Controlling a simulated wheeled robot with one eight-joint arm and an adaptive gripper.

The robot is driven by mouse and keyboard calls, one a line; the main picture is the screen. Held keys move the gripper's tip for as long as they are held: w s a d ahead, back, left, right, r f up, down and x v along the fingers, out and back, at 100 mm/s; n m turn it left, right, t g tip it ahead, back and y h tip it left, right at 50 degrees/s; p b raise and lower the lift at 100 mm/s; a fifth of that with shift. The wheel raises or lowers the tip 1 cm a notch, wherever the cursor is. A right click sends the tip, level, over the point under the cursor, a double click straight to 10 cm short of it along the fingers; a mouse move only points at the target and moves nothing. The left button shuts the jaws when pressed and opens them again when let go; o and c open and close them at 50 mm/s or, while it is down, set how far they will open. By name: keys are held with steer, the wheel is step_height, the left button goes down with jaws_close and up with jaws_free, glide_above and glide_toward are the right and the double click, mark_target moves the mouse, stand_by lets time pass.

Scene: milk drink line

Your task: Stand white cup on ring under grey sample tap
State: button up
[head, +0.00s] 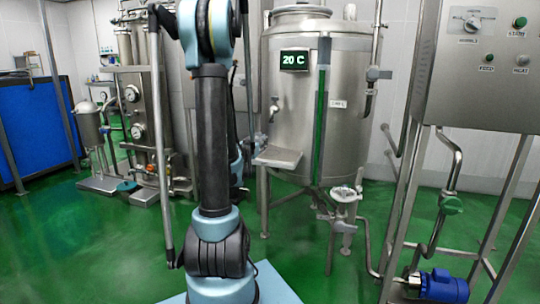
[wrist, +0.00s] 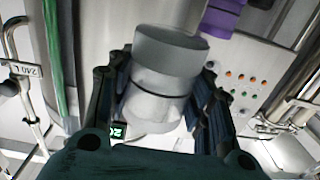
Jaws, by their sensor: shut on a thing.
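My gripper (wrist: 155,90) is shut on the white cup (wrist: 155,105) in the wrist view, with a dark finger on each side of it. The cup looks tilted in this turned picture, and its upper part there is greyer. In the head view the gripper and cup are hidden behind my arm. A small grey tap (head: 273,108) sticks out of the tank front, above a steel shelf (head: 278,157). I cannot make out a ring on the shelf.
The steel tank (head: 345,120) bears a 20 C display (head: 294,60). A control cabinet (head: 485,60) on legs stands at right, with a blue pump (head: 440,287) below. A purple part (wrist: 222,16) shows in the wrist view.

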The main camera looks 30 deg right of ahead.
steer(key=x, duration=0.6)
steer(key=f+x, duration=0.1)
steer(key=x, duration=0.6)
steer(key=f+x, duration=0.1)
steer(key=x, duration=0.5)
steer(key=shift+w+d+f, duration=0.1)
steer(key=shift+d, duration=0.2)
steer(key=shift+f, duration=2.15)
steer(key=shift+w+d+f, duration=0.1)
steer(key=shift+d+f, duration=0.05)
steer(key=shift+f, duration=0.1)
steer(key=o, duration=0.9)
